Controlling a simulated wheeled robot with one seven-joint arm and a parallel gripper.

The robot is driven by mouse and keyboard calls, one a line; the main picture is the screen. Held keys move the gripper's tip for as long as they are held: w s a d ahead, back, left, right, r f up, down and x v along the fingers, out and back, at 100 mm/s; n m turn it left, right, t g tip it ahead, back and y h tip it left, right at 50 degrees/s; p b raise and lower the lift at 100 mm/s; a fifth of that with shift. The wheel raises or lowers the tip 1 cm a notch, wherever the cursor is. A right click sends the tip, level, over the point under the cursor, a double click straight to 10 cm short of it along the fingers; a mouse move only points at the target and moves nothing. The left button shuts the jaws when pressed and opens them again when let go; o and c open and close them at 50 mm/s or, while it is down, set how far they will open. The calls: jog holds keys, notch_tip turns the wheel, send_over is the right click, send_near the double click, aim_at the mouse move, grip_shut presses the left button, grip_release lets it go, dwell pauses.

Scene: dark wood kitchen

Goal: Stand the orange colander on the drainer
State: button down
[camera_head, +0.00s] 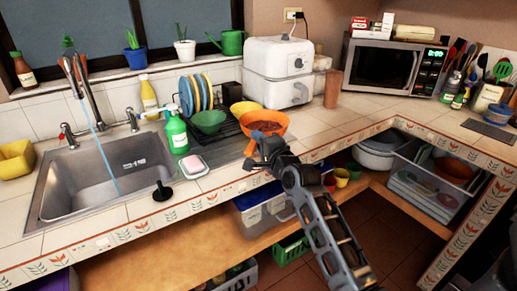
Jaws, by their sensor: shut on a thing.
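The orange colander (265,123) is upright at the right end of the drainer, its open side up. My gripper (256,153) is at its near side, shut on its edge or handle; the fingertips are partly hidden by my wrist. The dark wire drainer (229,127) stands on the counter behind and left of it, holding several plates (196,93), a green bowl (209,121) and a yellow bowl (245,107). I cannot tell whether the colander's base touches the drainer or hangs above it.
A steel sink (95,178) with running water lies at the left. A green spray bottle (175,130) and a soap dish (194,165) stand between sink and drainer. A white appliance (278,72) is behind the colander. Tiled counter (315,128) to the right is clear.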

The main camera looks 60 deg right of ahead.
jog(key=shift+f, duration=1.4)
jog(key=shift+f, duration=0.15)
jog(key=c, duration=1)
grip_release()
jog(key=shift+c, duration=0.2)
